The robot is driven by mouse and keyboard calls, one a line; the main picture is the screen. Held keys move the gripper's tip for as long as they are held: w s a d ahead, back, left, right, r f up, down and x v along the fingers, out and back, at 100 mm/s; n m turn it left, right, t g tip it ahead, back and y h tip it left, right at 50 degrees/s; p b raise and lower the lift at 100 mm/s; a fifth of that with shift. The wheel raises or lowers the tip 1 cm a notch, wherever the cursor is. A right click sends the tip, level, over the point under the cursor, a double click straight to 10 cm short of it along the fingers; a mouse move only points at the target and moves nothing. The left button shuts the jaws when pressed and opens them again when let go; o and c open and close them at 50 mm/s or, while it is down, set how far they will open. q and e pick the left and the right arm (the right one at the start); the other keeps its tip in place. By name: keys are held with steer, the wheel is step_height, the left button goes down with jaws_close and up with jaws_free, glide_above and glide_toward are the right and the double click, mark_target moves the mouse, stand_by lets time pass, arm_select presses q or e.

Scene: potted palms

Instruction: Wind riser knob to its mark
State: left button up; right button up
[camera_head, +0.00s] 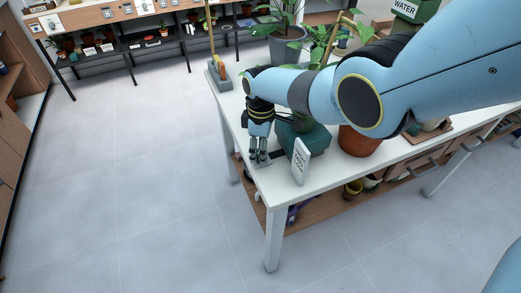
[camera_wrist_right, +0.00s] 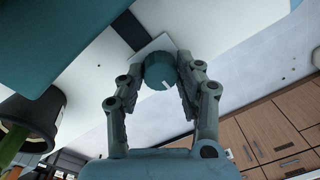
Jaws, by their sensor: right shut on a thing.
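The riser knob (camera_wrist_right: 158,70) shows in the right wrist view as a round teal knob with a short white line on its face. It sits against a pale plate (camera_wrist_right: 152,46). My right gripper (camera_wrist_right: 160,78) is shut on the knob, one finger at each side. In the head view my right gripper (camera_head: 259,158) points down at the near left corner of the white table (camera_head: 262,190), and it hides the knob there. A teal box (camera_head: 318,143), perhaps the riser, stands just right of the gripper. My left gripper is not in view.
A white card (camera_head: 300,162) with dark markings stands beside the gripper near the table edge. A terracotta pot (camera_head: 357,142) stands to the right, under my right arm. The floor (camera_head: 130,170) at left is clear.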

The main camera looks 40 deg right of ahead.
steer(key=shift+n, duration=0.4)
steer(key=o, duration=1.1)
steer(key=shift+o, duration=0.2)
steer(key=shift+r, duration=0.1)
step_height(320, 180, up, 12)
steer(key=shift+w+d, duration=0.25)
